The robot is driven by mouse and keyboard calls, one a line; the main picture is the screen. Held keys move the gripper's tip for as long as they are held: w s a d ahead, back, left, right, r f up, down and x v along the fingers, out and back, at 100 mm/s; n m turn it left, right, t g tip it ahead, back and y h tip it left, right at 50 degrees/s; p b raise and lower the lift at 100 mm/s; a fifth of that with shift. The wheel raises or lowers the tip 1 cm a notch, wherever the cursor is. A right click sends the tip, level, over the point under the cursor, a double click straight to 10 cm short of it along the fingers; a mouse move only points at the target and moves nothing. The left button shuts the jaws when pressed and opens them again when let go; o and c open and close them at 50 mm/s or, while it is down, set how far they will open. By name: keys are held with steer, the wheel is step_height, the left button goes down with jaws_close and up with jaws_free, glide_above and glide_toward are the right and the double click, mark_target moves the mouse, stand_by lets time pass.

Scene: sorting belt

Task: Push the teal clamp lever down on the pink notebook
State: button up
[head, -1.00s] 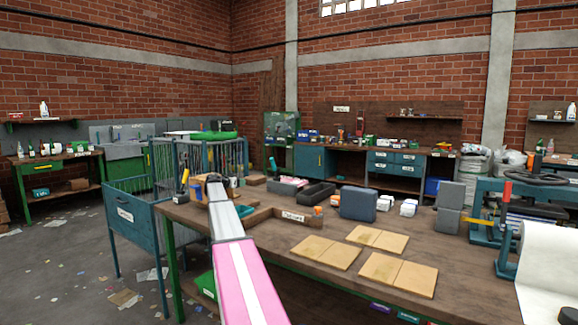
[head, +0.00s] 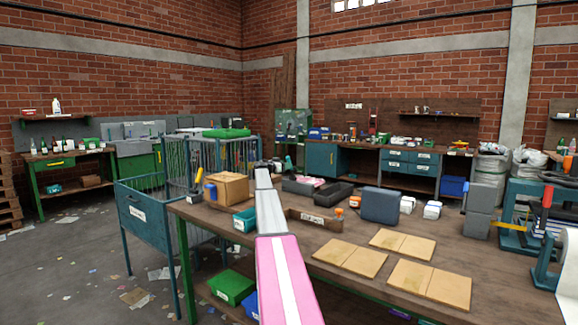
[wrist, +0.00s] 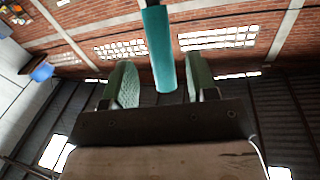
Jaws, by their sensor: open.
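In the wrist view my gripper (wrist: 160,70) is open, with its two green pads apart. A long teal bar (wrist: 156,30), which looks like the clamp lever, comes down from the top edge between the pads. There is a gap on each side of it, and I cannot tell its distance in depth. In the head view my pink and grey arm reaches forward over the workbench (head: 330,282), and its far end hides my fingers. I cannot make out the pink notebook in either view.
A cardboard box (head: 228,187) and a teal bin (head: 245,220) stand left of my arm. A dark blue block (head: 381,205) and several tan pads (head: 350,257) lie to its right. A blue barred cart (head: 150,220) stands left of the bench. Open floor lies further left.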

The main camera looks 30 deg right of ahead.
steer(key=x, duration=0.4)
steer(key=shift+w, duration=0.15)
steer(key=shift+c, duration=0.4)
jaws_close()
